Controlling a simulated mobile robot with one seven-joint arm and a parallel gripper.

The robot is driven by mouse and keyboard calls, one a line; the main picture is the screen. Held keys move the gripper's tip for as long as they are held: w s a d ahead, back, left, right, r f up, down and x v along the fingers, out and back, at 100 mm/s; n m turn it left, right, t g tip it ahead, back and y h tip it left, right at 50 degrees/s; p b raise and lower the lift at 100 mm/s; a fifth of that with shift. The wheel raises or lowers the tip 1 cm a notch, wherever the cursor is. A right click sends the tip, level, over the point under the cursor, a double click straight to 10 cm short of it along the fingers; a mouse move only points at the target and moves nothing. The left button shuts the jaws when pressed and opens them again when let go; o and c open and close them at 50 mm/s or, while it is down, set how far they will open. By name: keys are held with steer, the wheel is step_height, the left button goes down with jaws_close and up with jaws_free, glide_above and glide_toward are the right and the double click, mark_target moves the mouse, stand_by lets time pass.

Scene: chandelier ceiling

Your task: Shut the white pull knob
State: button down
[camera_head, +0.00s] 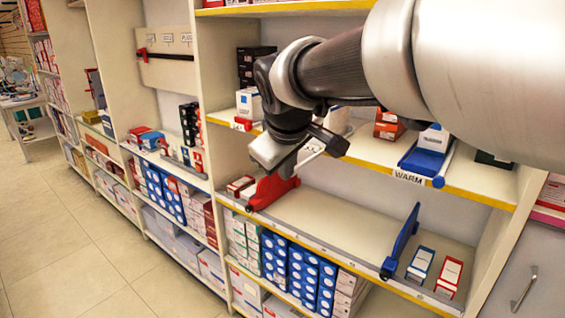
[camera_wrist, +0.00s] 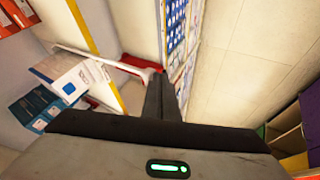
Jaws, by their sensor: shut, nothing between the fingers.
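I cannot make out a white pull knob for certain in either view. A pale metal bar handle (camera_head: 525,289) shows on a light grey door at the lower right of the head view, well away from my gripper. My gripper (camera_wrist: 166,88) is shut and empty in the wrist view, its dark fingers together. Beyond them, a thin white bar (camera_wrist: 108,60) ends near the fingertips, beside a red piece (camera_wrist: 139,62); I cannot tell whether they touch. In the head view, the hand is in front of the middle shelves, above a red divider (camera_head: 273,188), and its fingertips are hard to see.
Boxes crowd the shelves around the hand. Bare shelf (camera_head: 335,216) lies between the dividers. The tiled floor (camera_head: 60,240) at left is clear.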

mark_target(322, 151)
steer(key=w+d+p, duration=0.1)
steer(key=w+d, duration=0.2)
steer(key=w+d+p, duration=0.2)
steer(key=w+d, duration=0.1)
steer(key=w, duration=0.1)
steer(key=w+d+p, duration=0.2)
steer(key=w+d, duration=0.1)
steer(key=w, duration=0.1)
steer(key=shift+w, duration=0.25)
steer(key=shift+w+d+r, duration=0.1)
steer(key=shift+w+d, duration=0.05)
stand_by(0.3)
